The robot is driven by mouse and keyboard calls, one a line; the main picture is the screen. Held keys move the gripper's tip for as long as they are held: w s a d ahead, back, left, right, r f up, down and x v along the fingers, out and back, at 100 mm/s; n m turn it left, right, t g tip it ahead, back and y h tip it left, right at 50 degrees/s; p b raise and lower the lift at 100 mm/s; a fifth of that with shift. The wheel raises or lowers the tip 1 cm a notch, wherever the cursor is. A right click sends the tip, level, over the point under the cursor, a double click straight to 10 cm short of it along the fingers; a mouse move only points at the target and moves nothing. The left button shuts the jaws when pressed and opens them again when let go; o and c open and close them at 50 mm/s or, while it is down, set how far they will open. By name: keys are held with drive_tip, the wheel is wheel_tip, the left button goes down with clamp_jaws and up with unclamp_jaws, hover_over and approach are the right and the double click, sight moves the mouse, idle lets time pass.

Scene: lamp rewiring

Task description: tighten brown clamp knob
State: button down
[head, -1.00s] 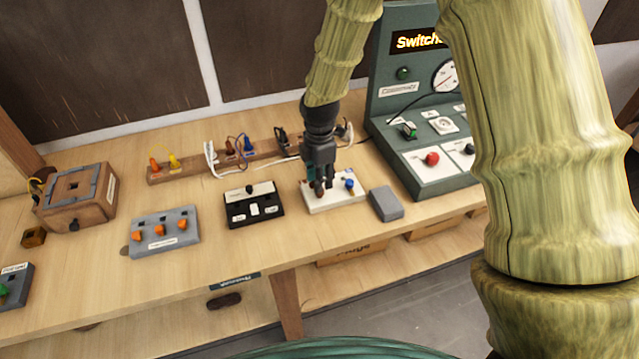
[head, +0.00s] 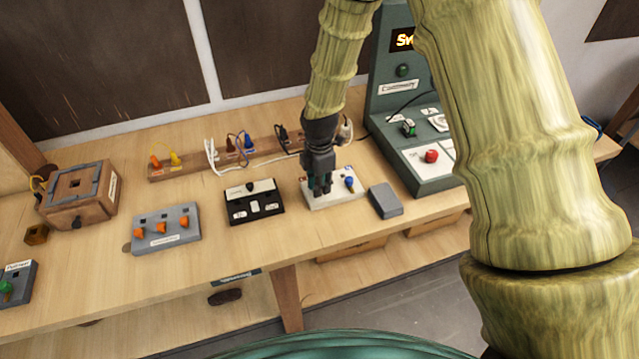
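A white terminal block (head: 345,199) lies near the front of the bench, with a blue knob (head: 349,182) on its right side. My gripper (head: 321,190) points down over the left part of this block. Its fingertips are right at the block's top. They cover the spot where a small brownish-red knob showed earlier, so the brown clamp knob is hidden now. The fingers look close together, but I cannot tell whether they are closed on the knob.
A black switch box (head: 254,205) stands left of the white block and a grey box (head: 385,201) right of it. A grey panel with orange knobs (head: 165,229) is farther left. A green console (head: 410,172) stands behind right, and a wooden plug strip (head: 190,168) behind.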

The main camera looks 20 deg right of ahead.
drive_tip(key=shift+m, duration=0.8)
drive_tip(key=c, duration=1.5)
unclamp_jaws()
drive_tip(key=shift+r, duration=0.1)
wheel_tip(320, 180, up, 12)
drive_tip(key=shift+f, duration=0.1)
